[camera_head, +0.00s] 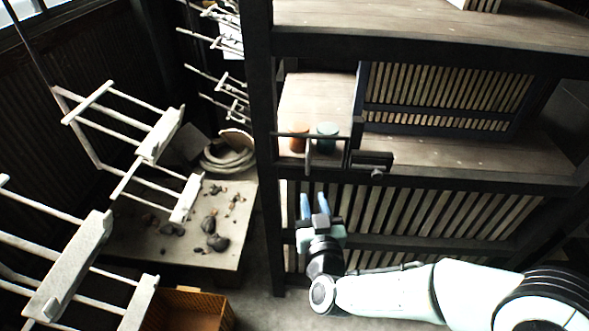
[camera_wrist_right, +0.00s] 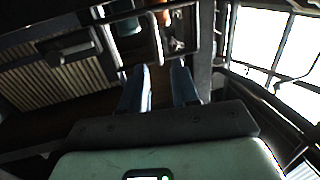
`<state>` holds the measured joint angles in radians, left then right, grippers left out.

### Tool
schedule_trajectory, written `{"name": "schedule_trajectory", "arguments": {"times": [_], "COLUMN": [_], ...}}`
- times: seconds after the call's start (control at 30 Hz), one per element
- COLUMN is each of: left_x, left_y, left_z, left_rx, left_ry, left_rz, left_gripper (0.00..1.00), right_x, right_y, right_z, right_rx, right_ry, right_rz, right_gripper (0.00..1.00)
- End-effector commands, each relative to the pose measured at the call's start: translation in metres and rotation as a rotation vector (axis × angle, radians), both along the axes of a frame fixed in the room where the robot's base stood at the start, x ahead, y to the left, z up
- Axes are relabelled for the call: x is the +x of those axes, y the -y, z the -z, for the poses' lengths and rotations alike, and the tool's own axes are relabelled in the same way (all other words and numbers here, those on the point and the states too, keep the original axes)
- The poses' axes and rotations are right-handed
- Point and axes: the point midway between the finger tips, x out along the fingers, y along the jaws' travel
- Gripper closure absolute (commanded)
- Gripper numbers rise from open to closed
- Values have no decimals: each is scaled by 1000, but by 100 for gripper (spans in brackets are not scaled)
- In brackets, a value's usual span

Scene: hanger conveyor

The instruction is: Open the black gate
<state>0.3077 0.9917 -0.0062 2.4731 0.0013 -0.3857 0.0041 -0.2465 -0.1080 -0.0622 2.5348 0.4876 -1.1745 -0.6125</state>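A black frame with slats, which looks like the gate (camera_head: 437,109), stands on the wooden shelf in the head view, upright. A thin black bar frame (camera_head: 318,138) crosses the opening to its left, with a dark block-like latch or handle (camera_head: 372,159) at its right end. I cannot tell which of these parts swings or slides. My right gripper (camera_head: 315,200) is below the bar frame, in front of the lower slats, with its blue fingers pointing up. In the right wrist view its fingers (camera_wrist_right: 160,88) are apart with nothing between them. My left gripper is out of view.
An orange cup (camera_head: 298,138) and a teal cup (camera_head: 327,137) stand behind the bar frame. A black post (camera_head: 262,150) rises left of the shelf. White hanger racks (camera_head: 150,140) hang at the left, over a low table (camera_head: 228,257) with dark stones.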

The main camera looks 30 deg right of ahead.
Motion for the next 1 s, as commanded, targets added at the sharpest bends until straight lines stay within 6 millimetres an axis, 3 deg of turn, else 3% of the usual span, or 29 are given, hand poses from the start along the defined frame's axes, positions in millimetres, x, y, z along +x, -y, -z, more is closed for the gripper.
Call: {"name": "schedule_trajectory", "arguments": {"times": [0.17,0.7,1.0], "left_x": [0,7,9], "left_y": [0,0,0], "left_z": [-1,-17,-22], "left_rx": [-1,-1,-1], "left_ry": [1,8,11], "left_rz": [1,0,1], "left_gripper": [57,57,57], "right_x": [3,99,122], "right_y": [6,41,49], "right_z": [-12,-12,-11], "right_rx": [-5,-7,-5], "right_ry": [28,26,26], "right_rz": [18,16,14], "right_gripper": [70,70,70]}}
